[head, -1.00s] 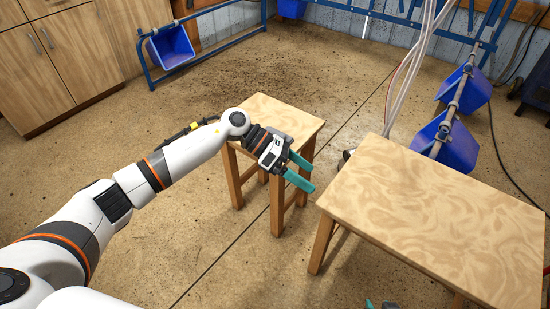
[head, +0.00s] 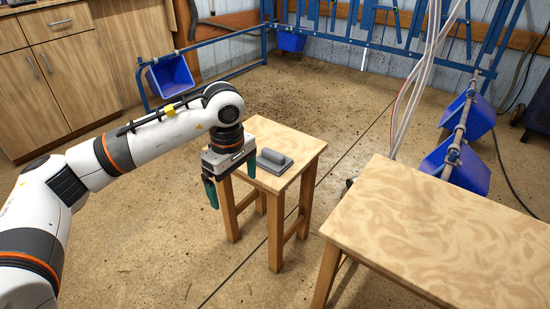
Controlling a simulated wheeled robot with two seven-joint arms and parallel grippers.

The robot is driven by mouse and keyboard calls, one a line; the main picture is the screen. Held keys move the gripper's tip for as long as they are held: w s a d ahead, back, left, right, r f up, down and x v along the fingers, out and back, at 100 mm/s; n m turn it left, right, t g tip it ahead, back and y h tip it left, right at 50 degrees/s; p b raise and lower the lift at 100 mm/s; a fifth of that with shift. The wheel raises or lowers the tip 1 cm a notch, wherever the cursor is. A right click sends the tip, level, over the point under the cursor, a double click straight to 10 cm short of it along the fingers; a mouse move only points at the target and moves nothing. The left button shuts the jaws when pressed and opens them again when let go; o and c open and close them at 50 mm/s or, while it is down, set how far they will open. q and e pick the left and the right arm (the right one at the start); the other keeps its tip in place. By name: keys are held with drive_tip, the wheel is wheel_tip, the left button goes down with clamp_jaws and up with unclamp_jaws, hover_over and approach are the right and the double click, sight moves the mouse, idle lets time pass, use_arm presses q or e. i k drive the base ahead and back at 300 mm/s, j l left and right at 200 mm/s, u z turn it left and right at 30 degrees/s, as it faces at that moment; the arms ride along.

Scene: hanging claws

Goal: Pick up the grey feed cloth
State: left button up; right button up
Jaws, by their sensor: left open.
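My right gripper is not in view.
A larger wooden table (head: 440,225) stands at the right, with a bare top. Pale hoses (head: 412,70) hang behind it. Blue buckets (head: 171,74) hang on blue rails at the back and right. The concrete floor around the stool is clear.

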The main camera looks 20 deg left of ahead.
sight(269, 160)
drive_tip(key=i, duration=0.9)
